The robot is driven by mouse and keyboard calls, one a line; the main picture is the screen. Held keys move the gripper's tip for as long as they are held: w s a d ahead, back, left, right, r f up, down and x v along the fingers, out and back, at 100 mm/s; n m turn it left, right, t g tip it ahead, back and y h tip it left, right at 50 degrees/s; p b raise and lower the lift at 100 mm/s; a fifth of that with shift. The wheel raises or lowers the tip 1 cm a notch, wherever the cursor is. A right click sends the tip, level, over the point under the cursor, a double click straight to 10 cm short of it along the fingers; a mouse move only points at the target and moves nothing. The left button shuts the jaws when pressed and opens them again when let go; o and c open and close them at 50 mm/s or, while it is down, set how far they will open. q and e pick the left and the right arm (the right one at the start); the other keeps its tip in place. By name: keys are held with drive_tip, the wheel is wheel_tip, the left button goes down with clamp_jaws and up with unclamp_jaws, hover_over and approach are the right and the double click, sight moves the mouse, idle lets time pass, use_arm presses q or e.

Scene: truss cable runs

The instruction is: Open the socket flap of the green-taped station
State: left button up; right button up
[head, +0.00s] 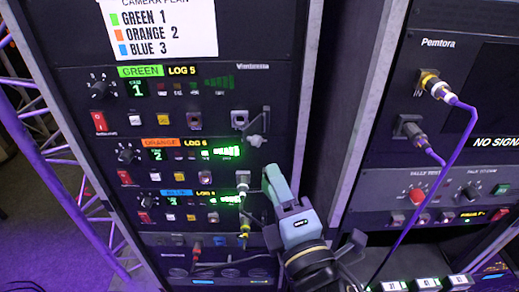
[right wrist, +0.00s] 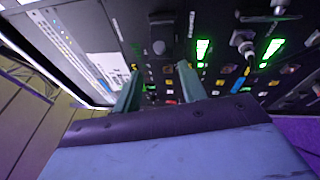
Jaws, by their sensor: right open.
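The station with the green tape (head: 140,71) is the top row of the rack in the head view. At its right end is a grey socket (head: 240,119) with a pale, lever-like part beside and below it. How far its flap stands open cannot be told. My right gripper (head: 268,180) is in front of the rack, below and right of that socket, its teal fingers toward the panel. In the right wrist view its two fingers (right wrist: 160,90) are apart with nothing between them. A dark socket cover (right wrist: 162,33) lies beyond the gap, apart from the fingers. My left gripper is out of view.
Orange-taped (head: 162,145) and blue-taped (head: 176,192) rows lie below, with lit green displays. A plugged connector (head: 243,182) stands close to my right gripper. A Pemtora panel (head: 438,43) with a purple cable (head: 437,180) is at the right.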

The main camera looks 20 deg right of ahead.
sight(258, 145)
drive_tip(key=w, duration=0.3)
drive_tip(key=w+r+p, duration=0.1)
drive_tip(key=w, duration=0.2)
drive_tip(key=w+p, duration=0.1)
drive_tip(key=w, duration=0.3)
drive_tip(key=shift+r, duration=0.25)
drive_tip(key=shift+s, duration=0.1)
clamp_jaws()
